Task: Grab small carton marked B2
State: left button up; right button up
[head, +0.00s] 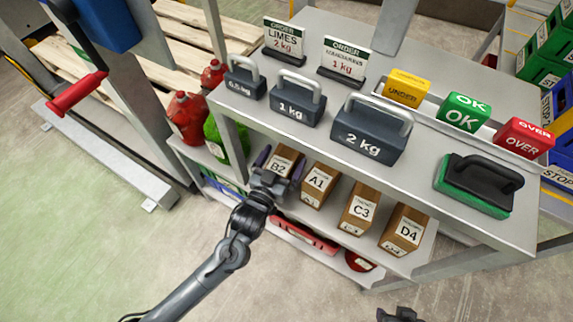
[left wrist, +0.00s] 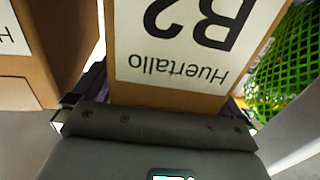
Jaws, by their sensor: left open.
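The small brown carton marked B2 (head: 284,154) stands at the left end of a row of cartons on the middle shelf. My left gripper (head: 279,168) is open at its front, with one finger on each side of the carton. In the left wrist view the carton (left wrist: 185,88) fills the middle, its white label reading B2 and Huertallo upside down. The fingers are mostly hidden there, so contact with the sides cannot be told. A dark part of my right gripper (head: 400,314) shows at the bottom edge; its fingers are unclear.
Cartons A1 (head: 319,185), C3 (head: 358,209) and D4 (head: 403,231) stand to the right of B2. A green net bag (head: 222,137) is close on the left. The shelf top (head: 310,138) overhangs the row and holds weights.

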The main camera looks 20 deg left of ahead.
pick_arm(q)
jog(key=shift+s, duration=0.1)
jog(key=shift+c, duration=1)
grip_shut()
jog(key=shift+r, duration=0.25)
